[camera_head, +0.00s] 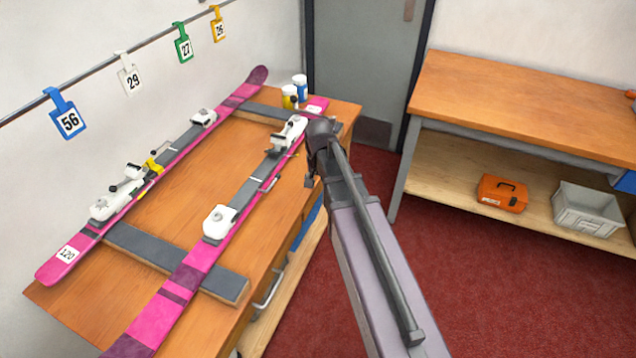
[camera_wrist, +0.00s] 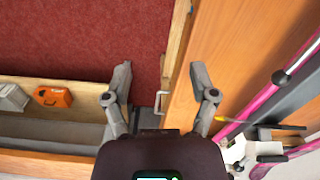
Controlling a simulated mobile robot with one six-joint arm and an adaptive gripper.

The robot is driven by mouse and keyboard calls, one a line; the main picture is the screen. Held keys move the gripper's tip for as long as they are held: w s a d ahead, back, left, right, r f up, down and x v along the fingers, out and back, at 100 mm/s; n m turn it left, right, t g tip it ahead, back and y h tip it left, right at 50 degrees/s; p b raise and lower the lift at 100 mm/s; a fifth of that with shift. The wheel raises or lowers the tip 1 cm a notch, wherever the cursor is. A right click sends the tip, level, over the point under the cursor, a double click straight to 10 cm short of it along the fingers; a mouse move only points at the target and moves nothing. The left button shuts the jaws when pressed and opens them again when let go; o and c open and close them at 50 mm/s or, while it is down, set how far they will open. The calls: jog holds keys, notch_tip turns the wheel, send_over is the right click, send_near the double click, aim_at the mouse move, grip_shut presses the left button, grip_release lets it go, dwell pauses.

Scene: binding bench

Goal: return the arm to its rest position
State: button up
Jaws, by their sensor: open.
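My gripper (camera_wrist: 160,78) shows in the wrist view with its two fingers spread wide and nothing between them. In the head view my arm reaches up from the bottom right to the bench's right edge. My gripper is mostly hidden there behind the arm's end. It is beside the right-hand pink ski (camera_head: 192,268), close to the bench edge; I cannot tell its exact height. The wrist view looks down past the bench edge to the floor.
Two pink skis with white bindings lie on supports on the wooden bench (camera_head: 160,250). Cans (camera_head: 300,86) stand at its back. Numbered tags hang on a wall rail. A second bench (camera_head: 520,100) at right has an orange case (camera_head: 502,193) and grey crate (camera_head: 588,208) below. Red floor (camera_head: 480,290) between is clear.

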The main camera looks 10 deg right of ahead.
jog(key=s+r+n+p, duration=0.1)
jog(key=s+n, duration=0.4)
jog(key=s, duration=0.7)
jog(key=shift+s, duration=0.2)
dwell(0.9)
